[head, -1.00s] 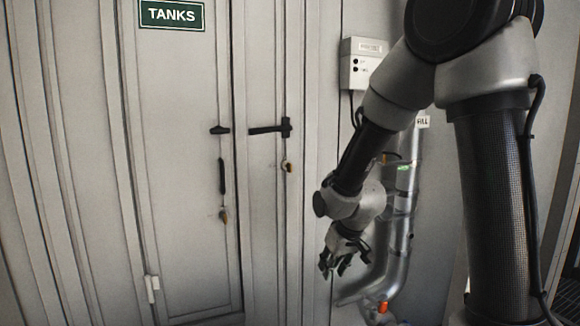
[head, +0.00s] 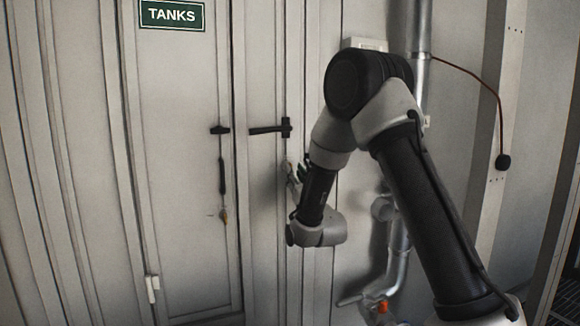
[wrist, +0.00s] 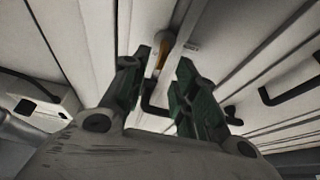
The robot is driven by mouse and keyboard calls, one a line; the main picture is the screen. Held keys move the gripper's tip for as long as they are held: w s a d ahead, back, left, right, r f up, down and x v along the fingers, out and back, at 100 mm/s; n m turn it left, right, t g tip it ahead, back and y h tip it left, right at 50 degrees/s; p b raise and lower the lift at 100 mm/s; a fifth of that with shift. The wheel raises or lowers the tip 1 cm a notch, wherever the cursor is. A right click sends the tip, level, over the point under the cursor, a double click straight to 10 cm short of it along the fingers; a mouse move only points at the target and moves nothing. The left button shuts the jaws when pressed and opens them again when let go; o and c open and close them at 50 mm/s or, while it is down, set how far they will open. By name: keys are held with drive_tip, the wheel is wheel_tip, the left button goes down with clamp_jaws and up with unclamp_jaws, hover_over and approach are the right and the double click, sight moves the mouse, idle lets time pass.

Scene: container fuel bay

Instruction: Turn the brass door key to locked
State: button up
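A brass-coloured piece (wrist: 165,50) with a dark upper part shows between my fingertips in the wrist view, beside a small pale label. I take it for the door key; whether its turn is locked or unlocked cannot be told. My gripper (wrist: 166,72) is open, its greenish fingers on either side of it, with no contact visible. In the head view my gripper (head: 292,172) is at the right door panel, below the black lever handle (head: 270,129), and mostly hides the brass fitting there.
The left door (head: 180,190) carries a green TANKS sign (head: 171,15), a black latch (head: 220,130) and a black vertical grip (head: 222,176). A silver pipe (head: 398,265) runs down the wall at right, behind my arm. A grey box (wrist: 40,100) shows at left in the wrist view.

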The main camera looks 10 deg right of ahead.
drive_tip(key=x, duration=0.5)
drive_tip(key=shift+w, duration=0.15)
drive_tip(key=shift+c, duration=0.4)
clamp_jaws()
